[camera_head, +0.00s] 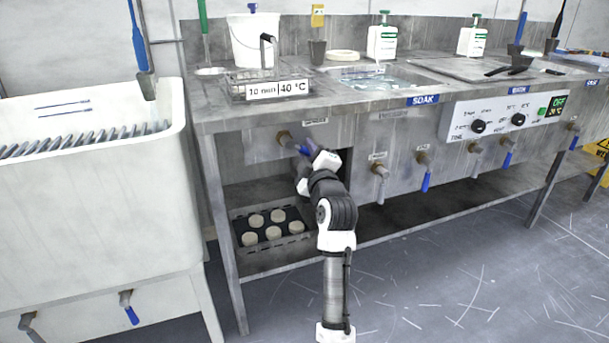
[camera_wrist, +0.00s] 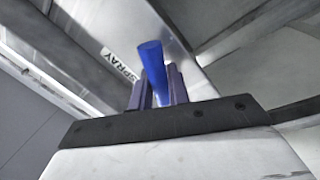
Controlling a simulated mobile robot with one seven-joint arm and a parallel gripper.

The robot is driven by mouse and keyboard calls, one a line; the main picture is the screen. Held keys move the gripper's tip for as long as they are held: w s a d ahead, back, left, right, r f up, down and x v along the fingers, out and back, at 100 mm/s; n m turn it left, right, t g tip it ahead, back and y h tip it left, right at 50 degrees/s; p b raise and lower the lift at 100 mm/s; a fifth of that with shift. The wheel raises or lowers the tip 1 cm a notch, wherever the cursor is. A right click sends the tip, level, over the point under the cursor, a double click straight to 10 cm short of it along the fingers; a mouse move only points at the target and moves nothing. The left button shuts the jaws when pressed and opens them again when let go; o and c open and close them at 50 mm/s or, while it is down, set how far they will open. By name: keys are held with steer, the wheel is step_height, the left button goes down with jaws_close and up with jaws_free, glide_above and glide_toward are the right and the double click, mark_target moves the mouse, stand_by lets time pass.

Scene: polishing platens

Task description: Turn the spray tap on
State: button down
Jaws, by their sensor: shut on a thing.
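The spray tap (camera_head: 284,137) is a brass fitting on the front panel below the left end of the steel bench. Its blue lever handle (camera_wrist: 152,62) stands between my fingers in the wrist view, beside a label reading SPRAY (camera_wrist: 119,63). My gripper (camera_wrist: 156,88) is shut on this blue handle, one finger on each side. In the head view my gripper (camera_head: 307,153) is at the tap and partly covers the handle, so its exact angle is hard to tell. The tap's outlet is hidden.
Other taps, including one with a blue handle (camera_head: 426,181), hang to the right along the bench front. A control panel (camera_head: 497,116) with knobs sits further right. A tray of pale discs (camera_head: 240,237) lies on the lower shelf. A white tub (camera_head: 90,190) stands left.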

steer(key=n+b, duration=0.1)
steer(key=r+n+y+b, duration=0.1)
steer(key=n+b, duration=0.1)
steer(key=shift+d, duration=0.3)
steer(key=shift+r+n+y+b, duration=0.45)
steer(key=shift+n+b, duration=0.5)
steer(key=shift+n, duration=0.15)
steer(key=c, duration=1.4)
jaws_free()
steer(key=shift+r, duration=0.1)
